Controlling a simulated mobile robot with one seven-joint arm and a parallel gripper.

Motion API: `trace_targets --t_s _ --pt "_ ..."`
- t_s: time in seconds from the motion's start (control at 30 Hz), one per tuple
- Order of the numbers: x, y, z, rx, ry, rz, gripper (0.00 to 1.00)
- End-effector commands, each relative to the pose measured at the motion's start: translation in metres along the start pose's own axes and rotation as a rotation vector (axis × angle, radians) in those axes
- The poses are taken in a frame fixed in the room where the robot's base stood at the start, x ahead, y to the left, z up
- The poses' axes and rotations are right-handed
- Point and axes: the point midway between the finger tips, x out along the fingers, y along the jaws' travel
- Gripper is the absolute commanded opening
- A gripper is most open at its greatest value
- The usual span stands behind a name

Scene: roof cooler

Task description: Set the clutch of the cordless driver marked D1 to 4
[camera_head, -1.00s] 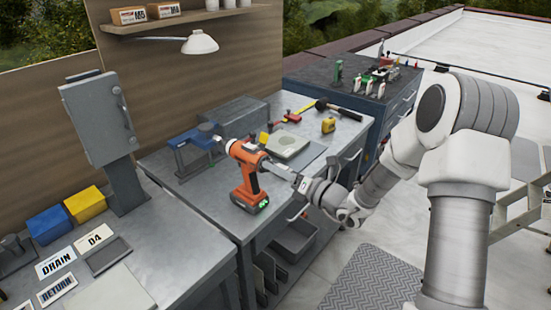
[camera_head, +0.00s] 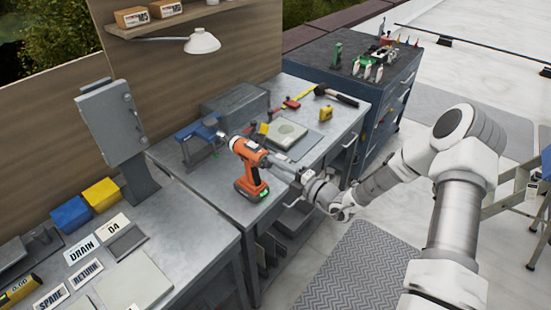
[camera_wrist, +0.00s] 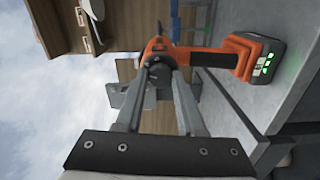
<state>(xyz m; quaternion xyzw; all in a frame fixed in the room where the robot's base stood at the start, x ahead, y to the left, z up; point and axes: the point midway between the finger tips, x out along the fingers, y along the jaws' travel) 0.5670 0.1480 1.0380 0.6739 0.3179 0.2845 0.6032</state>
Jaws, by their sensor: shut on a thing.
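There the fingers of my gripper (camera_wrist: 158,72) converge and are shut on a dark round part of the driver. I cannot read a D1 mark or a clutch number, and the clutch ring is not clearly visible.
A blue vise (camera_head: 200,130) stands just behind the driver. A light pad (camera_head: 287,132), a yellow tape measure (camera_head: 326,113) and a hammer (camera_head: 337,95) lie farther back on the bench. A grey box (camera_head: 125,120) on a post stands left.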

Motion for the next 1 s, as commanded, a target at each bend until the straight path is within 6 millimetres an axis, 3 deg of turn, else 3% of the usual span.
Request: trace_targets --t_s 0.5,1.0 --pt "0.0 0.0009 -0.0003 0.307 0.0 0.001 0.0" --pt "0.0005 0.0001 -0.0005 0.349 0.002 0.001 0.0"
